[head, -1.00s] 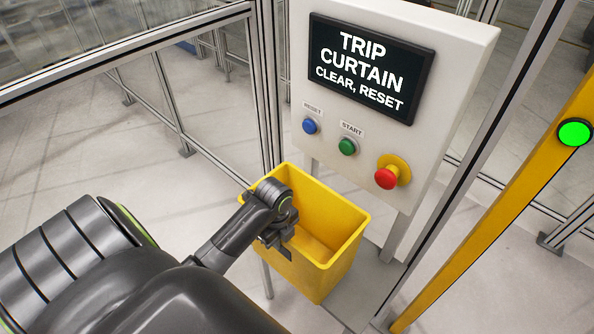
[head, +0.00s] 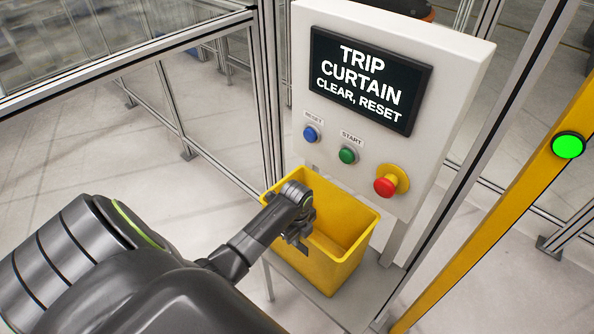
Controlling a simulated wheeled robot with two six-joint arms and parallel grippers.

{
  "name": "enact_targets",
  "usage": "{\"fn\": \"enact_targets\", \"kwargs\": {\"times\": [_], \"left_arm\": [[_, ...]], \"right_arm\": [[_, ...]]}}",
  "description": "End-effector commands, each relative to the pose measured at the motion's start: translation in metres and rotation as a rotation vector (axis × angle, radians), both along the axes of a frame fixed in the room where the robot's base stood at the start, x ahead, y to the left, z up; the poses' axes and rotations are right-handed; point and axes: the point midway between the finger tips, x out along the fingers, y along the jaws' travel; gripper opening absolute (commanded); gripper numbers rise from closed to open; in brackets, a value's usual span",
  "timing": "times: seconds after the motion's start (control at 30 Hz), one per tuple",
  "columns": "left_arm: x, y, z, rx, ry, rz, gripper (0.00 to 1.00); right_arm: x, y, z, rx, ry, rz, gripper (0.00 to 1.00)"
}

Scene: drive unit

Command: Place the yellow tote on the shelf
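The yellow tote (head: 345,222) is an open-topped bin below the control panel, upright and apparently empty inside. My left gripper (head: 298,243) is at the tote's near left rim, with its fingers pointing down. It appears shut on that rim, though the wrist partly hides the contact. A grey shelf (head: 373,283) shows beneath and to the right of the tote. I cannot tell whether the tote's base touches it. My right gripper is not in view.
The white control panel (head: 447,82) stands close behind the tote. Its screen (head: 367,80) reads "TRIP CURTAIN CLEAR, RESET". A red stop button (head: 385,186) sits just above the tote's right side. A yellow post (head: 495,235) with a green light stands right. Metal fence posts stand left.

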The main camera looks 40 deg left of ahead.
Motion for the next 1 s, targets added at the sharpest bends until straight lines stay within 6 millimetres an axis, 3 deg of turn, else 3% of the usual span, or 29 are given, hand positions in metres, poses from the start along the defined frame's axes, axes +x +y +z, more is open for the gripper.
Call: {"fn": "enact_targets", "kwargs": {"times": [0.27, 0.47, 0.83, 1.0], "left_arm": [[0.001, 0.000, -0.001, 0.000, -0.005, -0.001, 0.00], [0.000, 0.000, -0.002, 0.000, 0.000, 0.000, 0.26], [0.000, 0.000, 0.003, 0.000, -0.001, 0.000, 0.26], [0.001, 0.000, 0.023, 0.000, -0.004, 0.000, 0.26]], "right_arm": [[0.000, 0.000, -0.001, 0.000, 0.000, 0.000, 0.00], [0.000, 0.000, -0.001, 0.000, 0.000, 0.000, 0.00], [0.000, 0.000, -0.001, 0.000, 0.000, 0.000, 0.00], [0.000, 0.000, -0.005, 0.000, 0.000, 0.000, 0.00]]}}
